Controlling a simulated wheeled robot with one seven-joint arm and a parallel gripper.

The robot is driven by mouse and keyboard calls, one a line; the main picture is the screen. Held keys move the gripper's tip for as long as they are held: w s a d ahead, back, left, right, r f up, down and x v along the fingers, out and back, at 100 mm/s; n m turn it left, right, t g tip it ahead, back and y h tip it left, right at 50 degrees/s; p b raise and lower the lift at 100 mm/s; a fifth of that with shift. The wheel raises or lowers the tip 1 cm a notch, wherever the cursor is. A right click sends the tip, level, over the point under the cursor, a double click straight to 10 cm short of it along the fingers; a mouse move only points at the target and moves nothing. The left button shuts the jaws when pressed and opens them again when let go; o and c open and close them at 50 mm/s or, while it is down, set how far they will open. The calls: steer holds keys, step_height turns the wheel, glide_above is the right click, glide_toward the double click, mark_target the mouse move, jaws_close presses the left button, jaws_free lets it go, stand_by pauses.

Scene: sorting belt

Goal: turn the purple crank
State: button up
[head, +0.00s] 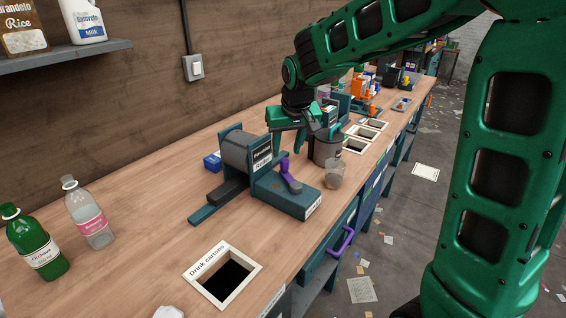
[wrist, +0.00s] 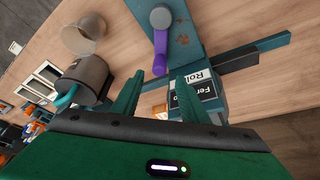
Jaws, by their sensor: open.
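The purple crank (head: 286,170) is on the side of a teal machine with a grey drum and a printed label, on the workbench. A grey knob (head: 295,187) is at the crank's lower end. In the wrist view the purple crank arm (wrist: 161,52) points up from between the fingertips to the grey knob (wrist: 160,18). My gripper (head: 289,147) is above and just behind the crank, with its fingers pointing down. In the wrist view my gripper (wrist: 158,78) is open and empty. Whether a finger touches the crank I cannot tell.
A grey pot (head: 326,149) and a clear cup (head: 334,174) stand close right of the machine. A framed drink-cartons opening (head: 196,270) is in front. Bottles (head: 36,243) stand at the left. A purple drawer handle (head: 343,242) juts from the bench front.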

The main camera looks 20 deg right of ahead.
mark_target(285, 160)
steer(key=x, duration=0.7)
steer(key=shift+d, duration=0.1)
jaws_close()
